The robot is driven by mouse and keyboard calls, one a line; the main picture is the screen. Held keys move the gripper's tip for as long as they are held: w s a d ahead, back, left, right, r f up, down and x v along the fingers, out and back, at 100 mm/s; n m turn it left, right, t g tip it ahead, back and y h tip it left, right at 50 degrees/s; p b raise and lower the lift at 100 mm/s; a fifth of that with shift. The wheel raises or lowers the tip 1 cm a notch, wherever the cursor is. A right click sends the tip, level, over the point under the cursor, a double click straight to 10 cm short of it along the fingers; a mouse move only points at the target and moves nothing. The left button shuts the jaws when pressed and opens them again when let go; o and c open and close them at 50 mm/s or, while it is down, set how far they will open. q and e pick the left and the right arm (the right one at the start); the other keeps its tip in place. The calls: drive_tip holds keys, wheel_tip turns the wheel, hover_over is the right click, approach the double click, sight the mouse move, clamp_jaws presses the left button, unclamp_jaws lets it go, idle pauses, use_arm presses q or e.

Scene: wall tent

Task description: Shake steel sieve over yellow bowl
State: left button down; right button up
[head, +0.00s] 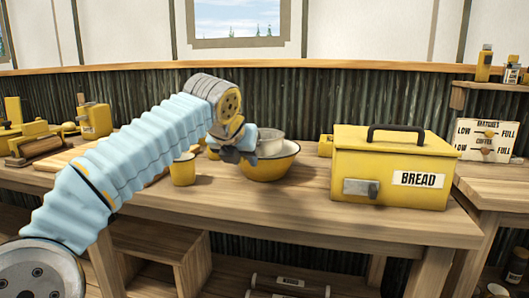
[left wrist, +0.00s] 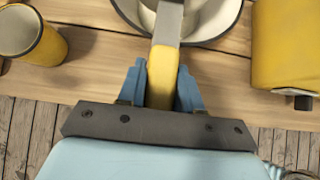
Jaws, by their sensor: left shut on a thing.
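The steel sieve (head: 270,143) is a grey round shape at the yellow bowl (head: 268,171), over its opening. Whether it touches the rim is unclear. My left gripper (head: 238,150) is beside the bowl's left side. In the left wrist view, its blue fingers (left wrist: 161,88) are shut on the sieve's yellow handle (left wrist: 162,72). The sieve's mesh and contents are not visible. My right gripper is not in view.
A yellow mug (head: 183,171) stands left of the bowl, near my arm. A yellow bread box (head: 390,165) with a dark handle stands to the right. Bare wooden table (head: 270,208) lies in front of the bowl. A corrugated wall is behind.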

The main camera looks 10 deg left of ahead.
use_arm(q)
drive_tip(key=shift+d+r, duration=0.1)
drive_tip(key=shift+d, duration=1.05)
drive_tip(key=shift+a, duration=1.3)
drive_tip(key=shift+d, duration=0.15)
drive_tip(key=shift+d, duration=1.15)
drive_tip(key=shift+a, duration=1.3)
drive_tip(key=shift+d, duration=0.1)
